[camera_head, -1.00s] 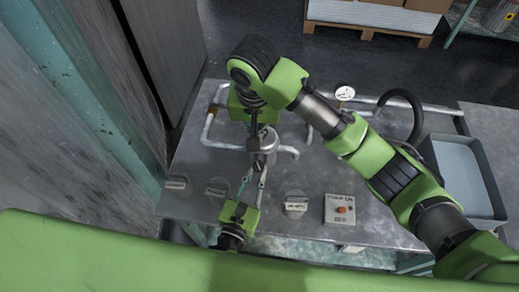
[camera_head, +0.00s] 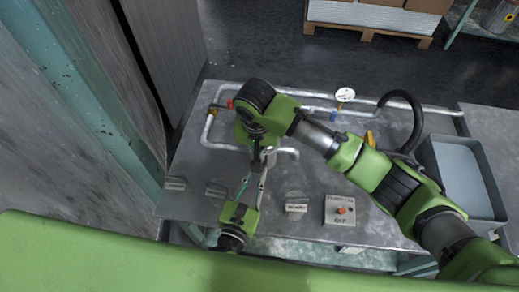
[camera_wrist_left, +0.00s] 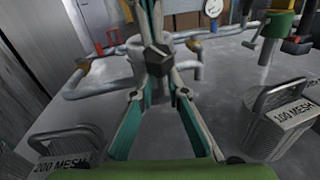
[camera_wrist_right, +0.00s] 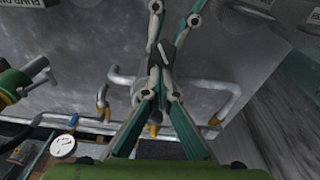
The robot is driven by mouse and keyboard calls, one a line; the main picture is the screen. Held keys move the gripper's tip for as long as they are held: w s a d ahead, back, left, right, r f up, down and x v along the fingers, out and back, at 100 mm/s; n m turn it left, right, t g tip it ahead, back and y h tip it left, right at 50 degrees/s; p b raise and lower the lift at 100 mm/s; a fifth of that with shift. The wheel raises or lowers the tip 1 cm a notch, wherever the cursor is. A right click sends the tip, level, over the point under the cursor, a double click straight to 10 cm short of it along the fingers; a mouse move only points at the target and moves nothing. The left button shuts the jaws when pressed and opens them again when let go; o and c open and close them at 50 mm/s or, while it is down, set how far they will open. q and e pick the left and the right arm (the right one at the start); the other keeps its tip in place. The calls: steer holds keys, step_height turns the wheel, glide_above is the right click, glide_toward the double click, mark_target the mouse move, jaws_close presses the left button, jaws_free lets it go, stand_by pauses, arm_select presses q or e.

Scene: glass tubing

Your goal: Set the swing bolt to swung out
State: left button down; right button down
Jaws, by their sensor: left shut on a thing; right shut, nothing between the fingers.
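A dark hex nut (camera_wrist_left: 157,60), seemingly part of the swing bolt, shows between the fingertips in the left wrist view. My left gripper (camera_head: 263,168) is shut on this part. The grey round housing (camera_wrist_left: 135,60) stands just behind it. My right gripper (camera_head: 257,152) points down from above, shut and empty, with its tips close to the left gripper's tips. In the right wrist view its fingers (camera_wrist_right: 158,75) meet just beside the dark part. The bolt's shank and its tilt are hidden by the fingers and my right arm.
Pipes with a gauge (camera_head: 345,95) run behind the housing. A switch box (camera_head: 339,209) and labelled mesh baskets (camera_head: 296,203) stand along the front. A grey tray (camera_head: 459,170) lies at the right. My right arm spans the table between them.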

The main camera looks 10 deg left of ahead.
arm_select(q)
steer(key=shift+s+f, duration=0.1)
steer(key=shift+f, duration=0.05)
steer(key=shift+a, duration=0.1)
arm_select(e)
steer(key=shift+s+f+t, duration=0.15)
steer(key=shift+s+f, duration=0.05)
steer(key=shift+s, duration=0.3)
steer(key=shift+s+f+t, duration=0.15)
steer(key=shift+s, duration=0.35)
arm_select(q)
steer(key=c, duration=2.2)
jaws_free()
arm_select(e)
steer(key=shift+w, duration=0.1)
